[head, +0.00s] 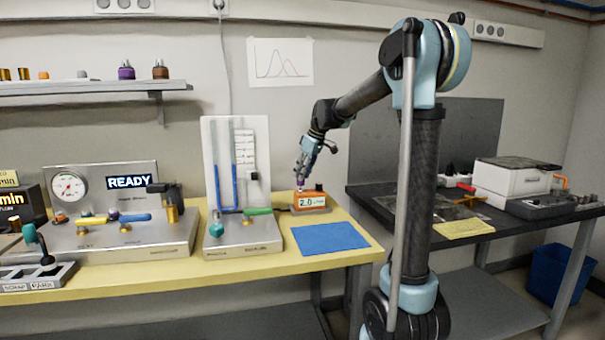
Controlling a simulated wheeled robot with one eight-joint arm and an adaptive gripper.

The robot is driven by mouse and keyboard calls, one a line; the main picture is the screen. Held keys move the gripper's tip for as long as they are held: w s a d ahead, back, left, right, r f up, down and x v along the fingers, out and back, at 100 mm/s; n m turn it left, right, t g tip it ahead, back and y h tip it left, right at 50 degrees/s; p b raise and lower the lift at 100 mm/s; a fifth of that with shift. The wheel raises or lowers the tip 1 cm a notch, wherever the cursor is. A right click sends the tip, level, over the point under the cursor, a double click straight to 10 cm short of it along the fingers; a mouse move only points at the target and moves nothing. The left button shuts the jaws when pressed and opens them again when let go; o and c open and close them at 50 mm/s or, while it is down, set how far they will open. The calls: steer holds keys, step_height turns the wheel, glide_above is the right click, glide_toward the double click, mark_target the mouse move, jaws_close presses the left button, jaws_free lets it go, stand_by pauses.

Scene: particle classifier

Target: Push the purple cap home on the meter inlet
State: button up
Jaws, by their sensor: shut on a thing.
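The meter (311,202) is a small orange-brown box with a white display reading 2.0, at the back right of the yellow bench. A small purple cap (300,184) shows just above the left part of the meter's top, under my fingertips. My gripper (301,179) points down there and is shut on the purple cap. The picture is too small to tell whether the cap touches the inlet or how far it sits on it. The inlet itself is hidden by the cap and fingers. A dark knob (319,187) stands on the meter's right side.
A blue mat (330,238) lies empty in front of the meter. A manometer stand (238,195) with blue tubes is to its left. Further left is a metal panel (110,215) reading READY, with valves and a gauge. A dark side bench (480,228) stands at right.

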steer(key=shift+f, duration=0.8)
steer(key=o, duration=1)
steer(key=shift+o, duration=0.2)
steer(key=v, duration=1.1)
steer(key=shift+d+r, duration=0.2)
steer(key=shift+r, duration=0.15)
steer(key=s+d+f+m+h, duration=0.1)
steer(key=s+d+f+m, duration=0.1)
steer(key=s+d+f, duration=0.35)
steer(key=s+d+f+m, duration=0.2)
steer(key=s, duration=0.6)
steer(key=s+d+f+m+h, duration=0.1)
steer(key=s+d+f+m, duration=0.1)
steer(key=s+d+f, duration=0.35)
steer(key=s+d+f+m+h, duration=0.1)
steer(key=s+d+f+m, duration=0.2)
steer(key=s+f, duration=0.5)
steer(key=s+d+f+m, duration=0.2)
steer(key=s+f+m, duration=0.1)
steer(key=s+f, duration=0.6)
steer(key=shift+s+d+h, duration=0.35)
steer(key=shift+s+h, duration=0.05)
steer(key=shift+s, duration=0.7)
